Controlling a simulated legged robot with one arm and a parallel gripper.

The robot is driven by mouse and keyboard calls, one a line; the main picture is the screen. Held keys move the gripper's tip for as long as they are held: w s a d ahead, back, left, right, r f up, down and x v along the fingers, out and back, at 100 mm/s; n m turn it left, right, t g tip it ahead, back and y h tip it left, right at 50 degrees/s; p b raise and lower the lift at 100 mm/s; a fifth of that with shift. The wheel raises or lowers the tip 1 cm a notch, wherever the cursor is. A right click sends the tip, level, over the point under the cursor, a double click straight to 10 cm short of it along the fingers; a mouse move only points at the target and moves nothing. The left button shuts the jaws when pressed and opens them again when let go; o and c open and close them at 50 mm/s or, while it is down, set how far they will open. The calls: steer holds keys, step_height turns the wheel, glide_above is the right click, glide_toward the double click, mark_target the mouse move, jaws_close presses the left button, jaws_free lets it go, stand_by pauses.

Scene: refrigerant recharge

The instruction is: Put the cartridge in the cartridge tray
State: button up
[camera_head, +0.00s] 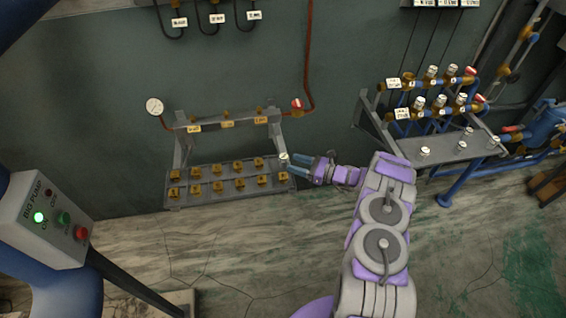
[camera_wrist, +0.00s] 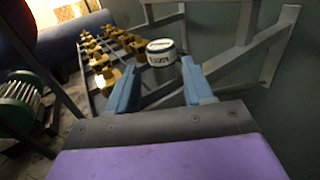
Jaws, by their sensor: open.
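A small white cartridge with a dark label (camera_head: 284,157) is at the right end of the cartridge tray (camera_head: 235,195). In the wrist view the cartridge (camera_wrist: 160,52) stands between or just beyond the fingertips, its pale top showing and its lower part partly hidden. The tray is a grey rack with two rows of brass holders; it also shows in the wrist view (camera_wrist: 93,82). My gripper (camera_head: 295,165) reaches in from the right at the tray's right end. Its blue fingers (camera_wrist: 159,72) are open, with a finger on each side of the cartridge. I cannot tell whether the cartridge is fully seated.
A metal bench (camera_head: 455,148) on the right carries several white-capped cartridges and brass valve manifolds. A pressure gauge (camera_head: 154,106) and a pipe with a red valve (camera_head: 297,104) are above the tray. A pump control box (camera_head: 47,220) stands at the left.

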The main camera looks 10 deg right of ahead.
mark_target(284, 159)
steer(key=b+x, duration=0.1)
steer(key=x, duration=0.5)
steer(key=shift+d+b, duration=0.1)
steer(key=shift+b, duration=0.2)
steer(key=shift+d, duration=0.1)
steer(key=shift+d, duration=0.2)
steer(key=c, duration=0.5)
steer(key=shift+a, duration=0.15)
steer(key=c, duration=0.4)
steer(key=shift+r, duration=0.15)
